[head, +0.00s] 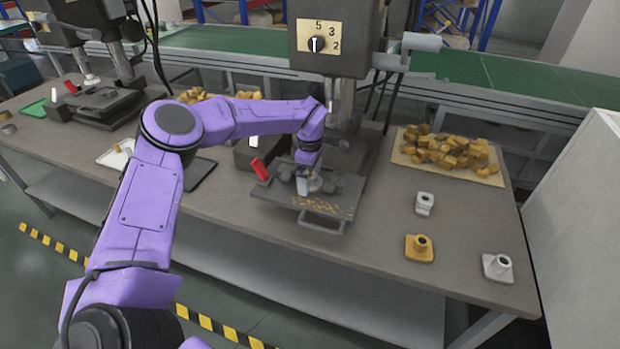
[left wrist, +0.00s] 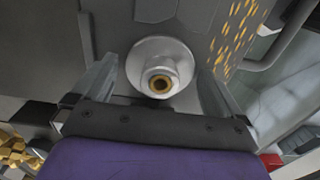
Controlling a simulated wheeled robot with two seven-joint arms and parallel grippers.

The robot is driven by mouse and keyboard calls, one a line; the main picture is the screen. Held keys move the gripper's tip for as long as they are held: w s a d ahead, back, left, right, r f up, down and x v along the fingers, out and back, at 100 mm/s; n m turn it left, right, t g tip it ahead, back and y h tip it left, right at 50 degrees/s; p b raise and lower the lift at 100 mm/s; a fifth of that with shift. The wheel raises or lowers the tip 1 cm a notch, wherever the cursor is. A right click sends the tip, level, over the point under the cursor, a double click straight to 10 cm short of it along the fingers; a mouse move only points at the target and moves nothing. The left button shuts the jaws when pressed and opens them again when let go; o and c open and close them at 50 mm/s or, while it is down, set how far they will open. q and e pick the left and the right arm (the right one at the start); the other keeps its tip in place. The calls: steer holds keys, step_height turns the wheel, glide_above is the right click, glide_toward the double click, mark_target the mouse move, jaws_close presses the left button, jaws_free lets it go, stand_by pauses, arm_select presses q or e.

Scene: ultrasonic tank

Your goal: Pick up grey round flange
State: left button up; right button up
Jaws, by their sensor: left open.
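The grey round flange (left wrist: 160,64) shows in the left wrist view as a pale disc with a raised hub and a brass-coloured bore. It sits on the dark machine plate. My left gripper (left wrist: 157,85) is open, with one finger on each side of the flange and gaps visible between fingers and disc. In the head view my left gripper (head: 312,184) is down at the drill press table (head: 335,208), and the flange is mostly hidden by it. My right gripper is not in view.
A red-handled clamp (head: 260,169) stands left of the gripper. The drill press head (head: 332,35) hangs above. Golden chips (head: 318,205) lie on the plate.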

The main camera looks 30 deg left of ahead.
arm_select(q)
steer(key=c, duration=1)
steer(key=shift+c, duration=0.2)
